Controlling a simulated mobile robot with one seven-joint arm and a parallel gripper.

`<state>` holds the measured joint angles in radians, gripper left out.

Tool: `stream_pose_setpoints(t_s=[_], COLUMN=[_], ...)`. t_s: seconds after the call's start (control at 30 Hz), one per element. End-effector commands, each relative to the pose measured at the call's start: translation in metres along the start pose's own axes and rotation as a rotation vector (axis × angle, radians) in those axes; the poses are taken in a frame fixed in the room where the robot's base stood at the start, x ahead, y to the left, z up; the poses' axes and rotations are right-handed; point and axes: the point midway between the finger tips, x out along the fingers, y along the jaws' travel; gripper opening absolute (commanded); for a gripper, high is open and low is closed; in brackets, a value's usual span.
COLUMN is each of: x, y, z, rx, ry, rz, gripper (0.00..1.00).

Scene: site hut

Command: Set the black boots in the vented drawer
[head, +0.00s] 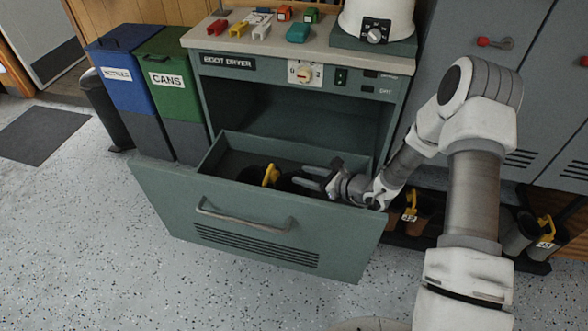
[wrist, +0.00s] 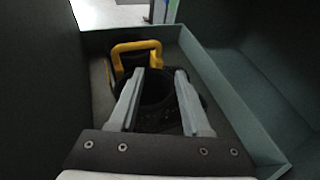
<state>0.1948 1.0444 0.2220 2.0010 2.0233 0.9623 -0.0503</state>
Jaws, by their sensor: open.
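The vented drawer (head: 255,225) of the boot dryer is pulled out, with slots and a bar handle on its front. The black boots (head: 286,183) are inside it, joined by a yellow clip (head: 270,174). In the wrist view the dark boot opening (wrist: 155,88) and the yellow clip (wrist: 136,47) lie inside the drawer walls. My gripper (head: 316,177) is open, low over the drawer's right part. In the wrist view its fingers (wrist: 160,72) are spread in front of the boots. Whether they touch the boots, I cannot tell. The lower boots are hidden.
The dryer top (head: 265,44) carries several small coloured items. A blue bin (head: 124,85) and a green bin (head: 172,90) stand left of the drawer. Grey lockers (head: 540,105) stand right, with other tagged boots (head: 408,213) on a low rack. The speckled floor in front is clear.

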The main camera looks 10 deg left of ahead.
Motion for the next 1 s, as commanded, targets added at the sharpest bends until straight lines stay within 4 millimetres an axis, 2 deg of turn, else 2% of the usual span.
stream_pose_setpoints(t_s=[0.1,0.27,0.37,0.47,0.67,0.8,1.0], x=[-0.008,-0.010,-0.012,-0.018,-0.043,-0.066,-0.102], y=[0.000,0.001,0.001,0.004,0.022,0.039,0.065], z=[0.000,0.000,0.007,0.025,0.079,0.111,0.145], rx=[0.000,-0.001,-0.024,-0.091,-0.323,-0.495,-0.738], ry=[0.000,0.000,-0.003,-0.007,-0.010,0.003,0.040], rz=[0.001,0.002,0.012,0.046,0.166,0.251,0.366], gripper=[0.48,0.48,0.48,0.48,0.48,0.48,0.48])
